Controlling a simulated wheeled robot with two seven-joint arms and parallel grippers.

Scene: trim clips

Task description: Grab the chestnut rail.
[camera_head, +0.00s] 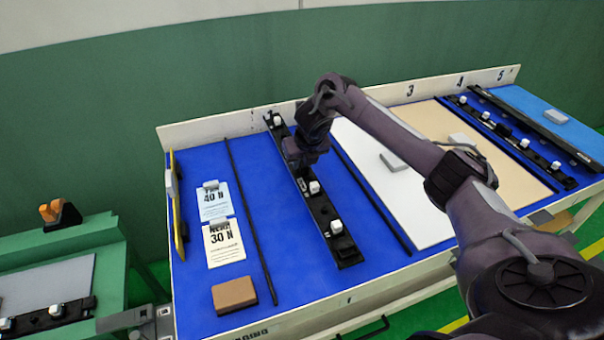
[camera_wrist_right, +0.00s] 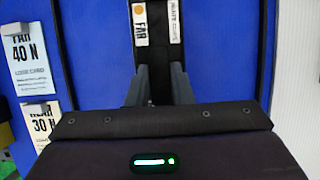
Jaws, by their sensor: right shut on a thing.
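My right gripper (camera_head: 304,160) reaches down over the blue table and is shut on a long dark rail (camera_head: 318,207). The rail carries several white clips and lies lengthwise on the blue surface, beside the white panel. It looks almost black, and I cannot make out a chestnut colour on it. In the right wrist view the fingers (camera_wrist_right: 158,88) close on either side of the rail (camera_wrist_right: 155,55), which bears a label reading FAR. My left gripper is not in view.
Two load cards (camera_head: 223,243) and a brown block (camera_head: 234,295) lie to the left. Thin dark strips (camera_head: 252,220) flank the rail. A white panel (camera_head: 375,165) and more dark rails (camera_head: 510,140) lie to the right. A raised cream edge (camera_head: 215,127) runs along the back.

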